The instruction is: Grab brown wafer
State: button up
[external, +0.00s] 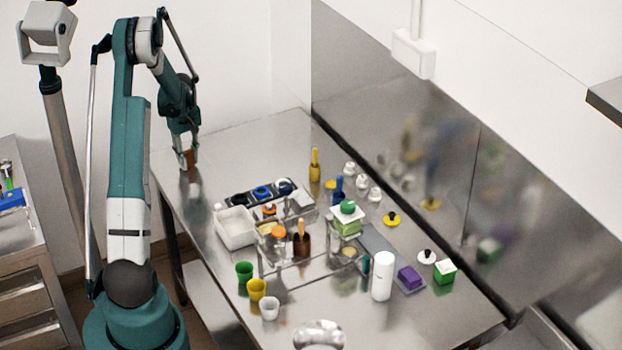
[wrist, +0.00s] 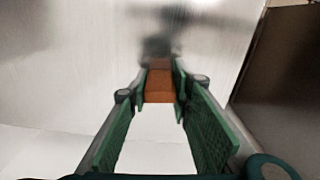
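The brown wafer (wrist: 160,84) is a small orange-brown block between the green-padded fingers of my gripper (wrist: 160,90) in the wrist view. Both fingertips lie against its sides, so the gripper looks shut on it. In the external view my gripper (external: 188,160) hangs at the far left corner of the steel table, pointing down. The brown wafer (external: 190,159) shows there as a small brown patch between the fingers. I cannot tell whether its lower end touches the table.
On the steel table (external: 185,210), a white tub (external: 236,228), a dark tray of colored lids (external: 262,193), several cups and bottles, and a white cylinder (external: 382,276) stand right of my gripper. The table around my gripper is clear. A steel wall panel (external: 400,160) runs along the back.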

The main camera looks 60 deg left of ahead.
aim_at(200, 153)
jog(key=shift+c, duration=0.7)
jog(key=shift+r+p, duration=0.5)
jog(key=shift+r, duration=4.5)
jog(key=shift+r, duration=0.1)
